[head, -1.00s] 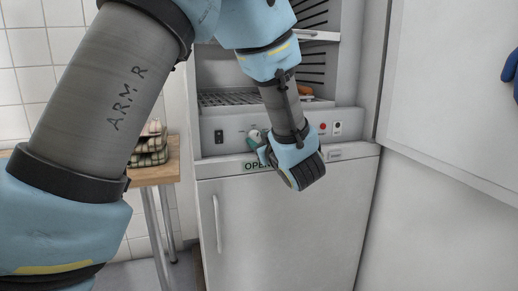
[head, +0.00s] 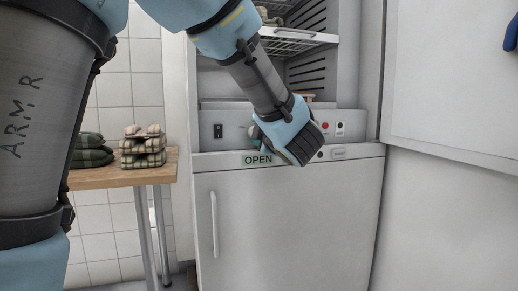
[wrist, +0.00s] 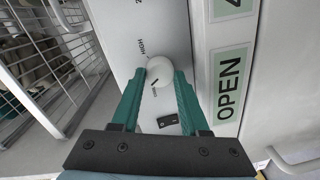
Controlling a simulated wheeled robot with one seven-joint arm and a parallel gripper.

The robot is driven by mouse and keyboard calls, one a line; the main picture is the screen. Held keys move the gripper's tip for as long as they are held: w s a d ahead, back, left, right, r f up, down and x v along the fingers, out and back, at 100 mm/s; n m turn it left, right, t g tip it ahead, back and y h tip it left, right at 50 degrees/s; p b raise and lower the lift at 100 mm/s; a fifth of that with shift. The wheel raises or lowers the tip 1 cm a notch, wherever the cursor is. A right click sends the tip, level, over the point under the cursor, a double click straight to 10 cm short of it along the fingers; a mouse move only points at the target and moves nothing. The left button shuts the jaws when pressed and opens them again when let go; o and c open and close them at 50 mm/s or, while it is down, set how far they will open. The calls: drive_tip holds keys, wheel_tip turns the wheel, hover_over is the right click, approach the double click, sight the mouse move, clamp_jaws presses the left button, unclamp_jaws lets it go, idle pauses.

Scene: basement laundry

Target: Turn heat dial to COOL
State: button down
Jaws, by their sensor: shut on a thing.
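The heat dial (wrist: 160,69) is a round white knob on the pale control panel (wrist: 128,30) of the cabinet. In the wrist view it sits between the two teal fingers of my gripper (wrist: 159,80), which is shut on it. A short dark mark shows on the dial's face, and the word HIGH (wrist: 142,47) is printed on the panel beside it. I cannot read a COOL label. In the head view my gripper (head: 262,144) is at the control panel (head: 219,118), and my wrist hides most of the dial.
A green OPEN label (head: 258,160) lies just below the dial. A red button (head: 325,126) and a black switch (head: 218,131) flank it. Wire racks (wrist: 40,75) are inside the cabinet. A wooden table (head: 110,179) with folded cloths stands left. A white door (head: 450,75) stands open at right.

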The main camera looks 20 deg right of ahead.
drive_tip(key=n+b, duration=0.1)
drive_tip(key=b, duration=0.1)
drive_tip(key=n+b, duration=0.2)
drive_tip(key=shift+f+n, duration=0.3)
drive_tip(key=shift+r+n+h+b, duration=0.1)
drive_tip(key=shift+n+h+b, duration=0.2)
drive_tip(key=shift+n+b, duration=0.45)
drive_tip(key=shift+r, duration=0.1)
drive_tip(key=shift+c, duration=2)
unclamp_jaws()
drive_tip(key=shift+r, duration=0.1)
